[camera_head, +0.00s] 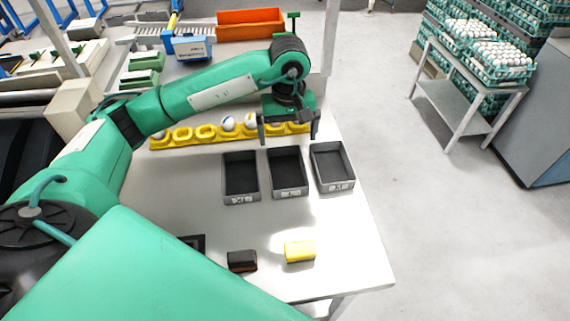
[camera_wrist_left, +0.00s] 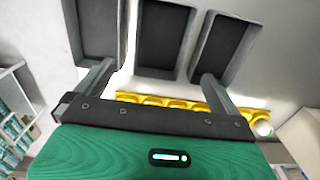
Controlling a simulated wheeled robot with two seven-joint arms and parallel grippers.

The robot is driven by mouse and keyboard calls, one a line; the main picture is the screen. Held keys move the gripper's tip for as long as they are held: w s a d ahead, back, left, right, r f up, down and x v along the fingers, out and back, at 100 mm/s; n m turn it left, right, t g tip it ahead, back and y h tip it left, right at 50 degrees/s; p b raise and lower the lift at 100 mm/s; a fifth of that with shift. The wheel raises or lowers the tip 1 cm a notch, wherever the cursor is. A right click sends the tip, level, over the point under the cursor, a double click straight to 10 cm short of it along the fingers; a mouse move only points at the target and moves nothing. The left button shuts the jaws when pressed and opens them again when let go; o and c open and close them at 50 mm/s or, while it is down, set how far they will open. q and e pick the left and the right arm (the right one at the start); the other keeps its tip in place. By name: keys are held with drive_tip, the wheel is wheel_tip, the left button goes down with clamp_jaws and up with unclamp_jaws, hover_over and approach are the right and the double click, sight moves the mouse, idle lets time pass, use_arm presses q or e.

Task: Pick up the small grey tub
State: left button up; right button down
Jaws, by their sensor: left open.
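Three small grey tubs stand in a row on the table: the left one (camera_head: 241,199), the middle one (camera_head: 289,193) and the right one (camera_head: 337,187). They look empty, with dark insides and pale labels on their near walls. My left gripper (camera_head: 289,134) is open and empty, above the table behind the middle tub, near the yellow egg tray. In the left wrist view, the open fingers (camera_wrist_left: 155,80) point toward the row, with the middle tub (camera_wrist_left: 139,40) ahead between them. The fingers appear apart from the tubs. My right gripper is out of view.
The yellow egg tray (camera_head: 184,135) holds a few white eggs. A yellow block (camera_head: 299,251) and a dark block (camera_head: 242,261) lie near the front edge. An orange bin (camera_head: 250,24) stands at the back. Bare table lies between tubs and blocks.

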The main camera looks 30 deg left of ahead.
use_arm(q)
drive_tip(key=p, duration=0.1)
hover_over(287, 174)
wheel_tip(287, 174, down, 7)
drive_tip(key=shift+d, duration=0.15)
drive_tip(key=shift+f+p, duration=0.35)
drive_tip(key=shift+f, duration=0.05)
drive_tip(key=f+p, duration=0.1)
drive_tip(key=f, duration=0.3)
drive_tip(key=shift+a+f+p, duration=0.1)
drive_tip(key=shift+a+p, duration=0.1)
drive_tip(key=shift+p, duration=0.15)
drive_tip(key=shift+f, duration=0.25)
drive_tip(key=c, duration=0.8)
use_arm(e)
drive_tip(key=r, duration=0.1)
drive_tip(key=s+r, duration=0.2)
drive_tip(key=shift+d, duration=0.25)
